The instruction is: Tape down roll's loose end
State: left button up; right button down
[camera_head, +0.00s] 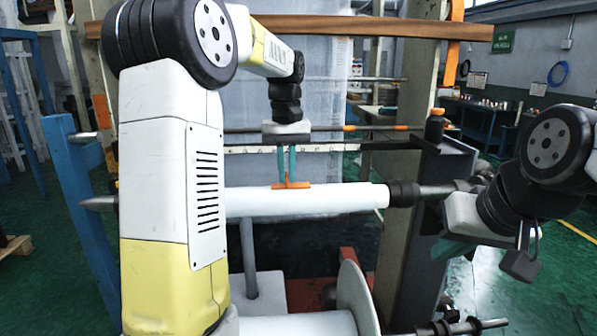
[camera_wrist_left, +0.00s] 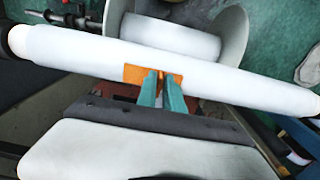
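The white roll (camera_head: 338,197) lies level on a bar across the frame, and it also shows in the wrist view (camera_wrist_left: 225,75). A flat orange tape piece (camera_head: 303,186) rests against the roll's surface; the wrist view shows it too (camera_wrist_left: 134,74). My left gripper (camera_head: 287,179) points down at the roll, its teal fingers close together on a thin upright orange part of the tape; they also show in the wrist view (camera_wrist_left: 161,78). The roll's loose end cannot be made out. My right gripper (camera_head: 490,250) is apart from the roll at the right, fingers spread and empty.
A dark chuck (camera_head: 403,194) holds the roll's right end. A dark post (camera_head: 437,165) with an orange-capped bottle (camera_head: 434,127) stands behind it. A wooden beam (camera_head: 375,27) crosses above. A second white roll (camera_head: 295,325) with a round flange (camera_head: 356,298) sits below.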

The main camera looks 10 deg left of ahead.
pick_arm(q)
jog(key=shift+o, duration=1.4)
jog(key=shift+r, duration=0.1)
notch_tip(320, 180, up, 7)
jog(key=shift+s+r, duration=0.15)
jog(key=shift+r, duration=0.15)
jog(key=s+d+f+m+t+h, duration=0.1)
jog(key=s+f+m+t, duration=0.1)
jog(key=s, duration=0.9)
jog(key=s+d+f+m+t+h, duration=0.1)
jog(key=s+d+f+t, duration=0.1)
jog(key=s+f+t, duration=0.2)
jog(key=s+f, duration=0.3)
jog(key=s, duration=0.5)
jog(key=shift+f+m, duration=0.25)
jog(key=shift+m, duration=0.15)
